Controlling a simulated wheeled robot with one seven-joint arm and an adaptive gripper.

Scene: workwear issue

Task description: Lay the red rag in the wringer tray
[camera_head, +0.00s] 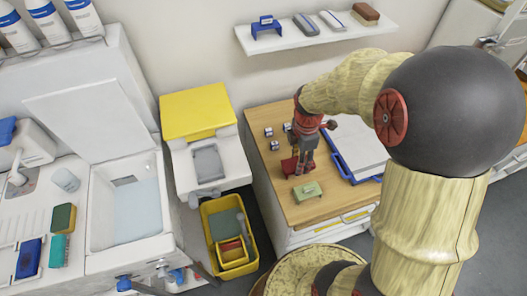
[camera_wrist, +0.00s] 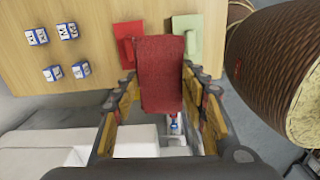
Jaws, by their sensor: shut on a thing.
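The red rag (camera_wrist: 161,72) is a thick, folded cloth standing lengthwise between the fingers of my gripper (camera_wrist: 161,95) in the wrist view. My gripper is shut on it, and its far end sticks out past the fingertips. In the head view my gripper (camera_head: 303,158) points down over the wooden tabletop, and the rag is hard to make out there. What looks like the wringer tray is a small yellow tray (camera_head: 236,264) at the front of the yellow bucket (camera_head: 250,228) on the floor, left of the table. Something red shows in that tray.
On the wooden table (camera_head: 262,168) are a red block with a handle (camera_wrist: 128,42), a similar green one (camera_head: 307,190), several small cubes (camera_wrist: 58,53) and a blue clipboard (camera_head: 345,165). A yellow-lidded bin (camera_head: 197,110) stands behind the bucket. A white sink (camera_head: 127,205) is at left.

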